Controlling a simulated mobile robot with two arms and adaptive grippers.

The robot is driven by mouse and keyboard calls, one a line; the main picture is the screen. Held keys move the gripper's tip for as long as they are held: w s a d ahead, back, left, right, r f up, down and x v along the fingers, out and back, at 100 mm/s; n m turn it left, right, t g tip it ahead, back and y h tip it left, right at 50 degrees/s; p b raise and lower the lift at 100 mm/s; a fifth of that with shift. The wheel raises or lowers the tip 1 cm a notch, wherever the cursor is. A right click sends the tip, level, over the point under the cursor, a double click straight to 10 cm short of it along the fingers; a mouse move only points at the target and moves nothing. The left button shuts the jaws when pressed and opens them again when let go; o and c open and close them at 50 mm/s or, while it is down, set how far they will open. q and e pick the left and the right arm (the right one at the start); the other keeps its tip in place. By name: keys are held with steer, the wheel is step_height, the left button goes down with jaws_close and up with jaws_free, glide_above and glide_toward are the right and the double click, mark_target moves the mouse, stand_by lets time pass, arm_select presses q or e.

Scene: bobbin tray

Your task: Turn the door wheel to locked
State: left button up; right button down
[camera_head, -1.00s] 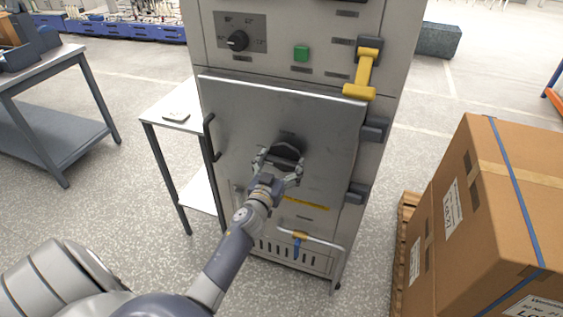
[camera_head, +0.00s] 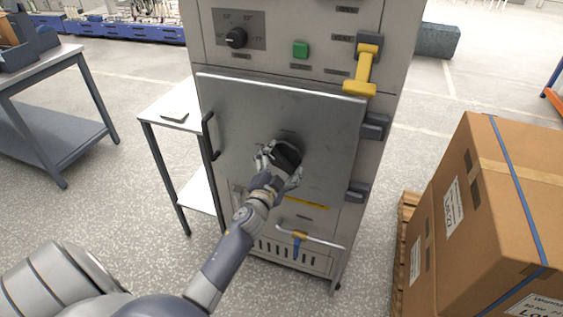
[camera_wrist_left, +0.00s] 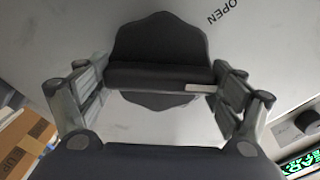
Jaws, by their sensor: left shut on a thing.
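The door wheel (camera_head: 287,153) is a dark lobed knob on the grey metal door (camera_head: 250,105) of the cabinet. It also shows in the left wrist view (camera_wrist_left: 160,50), with a raised bar across it and a small pale mark on the bar's right. My left gripper (camera_head: 280,164) is at the wheel, its fingers on either side of the bar. In the left wrist view the fingers of my left gripper (camera_wrist_left: 158,88) hold the bar's two ends. The word OPEN (camera_wrist_left: 222,12) is printed on the door beside the wheel. My right gripper is not in view.
A yellow lever (camera_head: 364,70), a green button (camera_head: 300,49) and a rotary dial (camera_head: 236,38) sit above the door. A blue-handled pipe valve (camera_head: 299,241) is below. A side table (camera_head: 160,125) stands left; large cardboard boxes (camera_head: 500,210) stand right.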

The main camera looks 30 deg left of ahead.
arm_select(q)
steer(key=m, duration=0.4)
steer(key=shift+r+m+b, duration=0.1)
steer(key=shift+m+b, duration=0.2)
steer(key=m, duration=0.4)
steer(key=shift+w, duration=0.1)
steer(key=shift+m, duration=0.4)
steer(key=o, duration=0.7)
steer(key=shift+o, duration=0.9)
steer(key=shift+w+f, duration=0.1)
steer(key=shift+f, duration=0.1)
steer(key=shift+d, duration=0.1)
